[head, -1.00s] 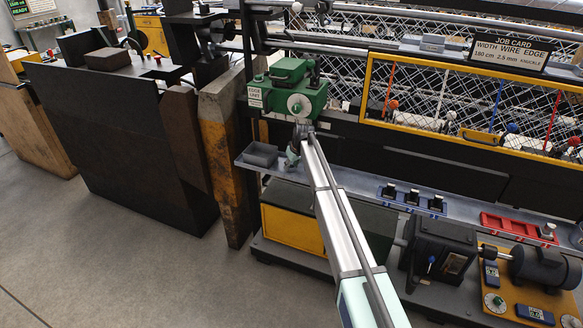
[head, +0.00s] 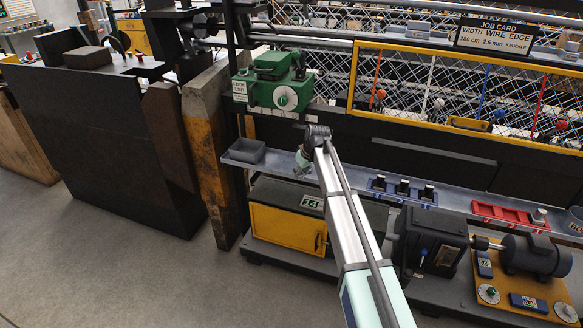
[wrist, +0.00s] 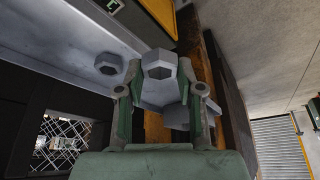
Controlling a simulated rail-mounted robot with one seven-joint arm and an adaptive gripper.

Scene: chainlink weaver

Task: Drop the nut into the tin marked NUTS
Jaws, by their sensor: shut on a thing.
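In the head view my gripper (head: 303,165) is over the left part of the grey shelf, right of the small grey tray (head: 243,152). In the wrist view my gripper (wrist: 160,95) is closed around a grey hexagonal piece, the nut (wrist: 158,64), near its fingertips; no hole shows in the nut from here. A second, darker hexagonal piece (wrist: 108,64) lies on the shelf, outside the fingers. A grey tin (head: 575,222) is cut off by the right edge of the head view; its lettering is only partly visible.
The shelf (head: 335,177) runs right past a blue holder (head: 402,192) with black pieces and a red tray (head: 512,216). The green machine (head: 275,85) and mesh fence (head: 470,90) stand behind. A yellow-black post (head: 207,150) is left of the shelf.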

